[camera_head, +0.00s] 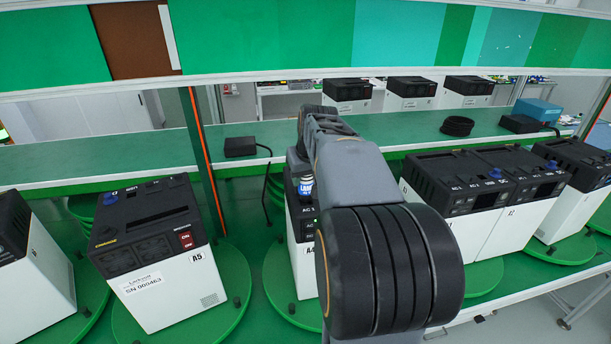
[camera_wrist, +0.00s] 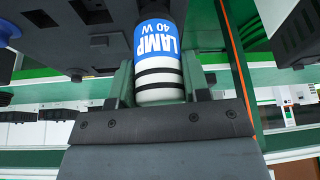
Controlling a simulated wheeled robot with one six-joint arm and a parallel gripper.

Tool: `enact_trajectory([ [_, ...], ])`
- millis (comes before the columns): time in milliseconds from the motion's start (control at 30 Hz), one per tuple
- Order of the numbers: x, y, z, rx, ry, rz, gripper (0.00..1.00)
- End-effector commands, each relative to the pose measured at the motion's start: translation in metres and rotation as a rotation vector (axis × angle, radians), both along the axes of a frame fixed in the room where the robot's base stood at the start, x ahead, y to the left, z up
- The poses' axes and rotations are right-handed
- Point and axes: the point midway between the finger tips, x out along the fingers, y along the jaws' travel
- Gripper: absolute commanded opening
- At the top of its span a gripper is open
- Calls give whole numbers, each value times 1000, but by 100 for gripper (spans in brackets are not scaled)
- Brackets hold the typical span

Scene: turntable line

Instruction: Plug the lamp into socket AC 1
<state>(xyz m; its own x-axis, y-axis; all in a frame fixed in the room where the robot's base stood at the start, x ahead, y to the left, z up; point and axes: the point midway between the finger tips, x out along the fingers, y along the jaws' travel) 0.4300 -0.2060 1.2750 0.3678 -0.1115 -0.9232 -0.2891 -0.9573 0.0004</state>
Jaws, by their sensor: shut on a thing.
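The lamp plug (camera_wrist: 160,50) is a white and dark cylinder with a blue "LAMP 40 W" label and black bands. My gripper (camera_wrist: 160,88) is shut on it, one finger on each side. In the head view the blue-labelled lamp plug (camera_head: 306,186) shows beside my arm, at the black top of unit A4 (camera_head: 304,262). The text "AC 1" is partly readable just below it. In the wrist view the plug's far end meets or overlaps a dark housing (camera_wrist: 50,42). The socket is hidden, so I cannot tell whether the plug is inside it. My arm hides the gripper in the head view.
Unit A5 (camera_head: 155,285) stands to the left on a green turntable, with other units (camera_head: 470,195) to the right. An orange-edged post (camera_head: 205,160) rises left of A4. A green shelf (camera_head: 90,155) behind holds a black adapter (camera_head: 240,147) with a hanging cable and a coiled cable (camera_head: 457,126).

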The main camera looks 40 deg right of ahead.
Motion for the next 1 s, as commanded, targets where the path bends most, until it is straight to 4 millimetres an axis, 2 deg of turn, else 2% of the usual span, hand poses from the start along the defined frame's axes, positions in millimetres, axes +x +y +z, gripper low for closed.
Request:
enact_trajectory([
  [1000,0,0,-14,0,-1,0,16],
])
